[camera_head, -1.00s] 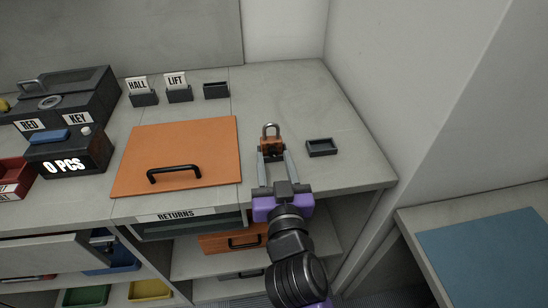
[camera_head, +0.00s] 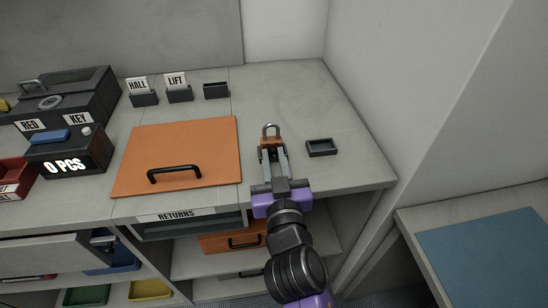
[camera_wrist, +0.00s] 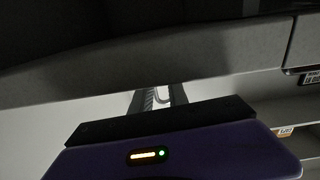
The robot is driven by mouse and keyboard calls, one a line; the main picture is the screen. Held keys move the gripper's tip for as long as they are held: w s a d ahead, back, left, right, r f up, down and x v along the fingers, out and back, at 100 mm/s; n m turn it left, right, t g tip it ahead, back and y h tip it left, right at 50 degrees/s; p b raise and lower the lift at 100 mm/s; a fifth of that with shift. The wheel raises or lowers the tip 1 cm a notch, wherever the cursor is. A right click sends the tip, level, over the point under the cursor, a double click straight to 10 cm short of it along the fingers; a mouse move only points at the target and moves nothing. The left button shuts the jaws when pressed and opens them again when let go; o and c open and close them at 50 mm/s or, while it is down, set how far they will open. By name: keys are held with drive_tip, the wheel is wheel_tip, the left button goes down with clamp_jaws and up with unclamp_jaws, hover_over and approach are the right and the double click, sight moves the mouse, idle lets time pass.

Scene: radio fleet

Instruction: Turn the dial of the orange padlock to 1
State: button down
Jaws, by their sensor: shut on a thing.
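The orange padlock (camera_head: 268,142) stands on the grey counter near its right end, its metal shackle up. My gripper (camera_head: 273,152) reaches over the counter from the front, its narrowed jaws shut at the near side of the padlock. The jaws and wrist hide the padlock's front, so its dial and numbers cannot be read. In the wrist view a bent grey bar, likely the shackle (camera_wrist: 161,97), shows between the two fingers of my gripper (camera_wrist: 158,98); the padlock body is hidden there.
A small black tray (camera_head: 321,147) lies just right of the padlock. An orange board with a black handle (camera_head: 178,150) lies to the left. Black holders with HALL and LIFT cards (camera_head: 158,90) stand behind. A wall rises at the right; the counter behind the padlock is clear.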

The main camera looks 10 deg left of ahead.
idle(0.3)
drive_tip(key=c, duration=1.3)
unclamp_jaws()
drive_tip(key=shift+s, duration=0.15)
drive_tip(key=shift+v, duration=3.8)
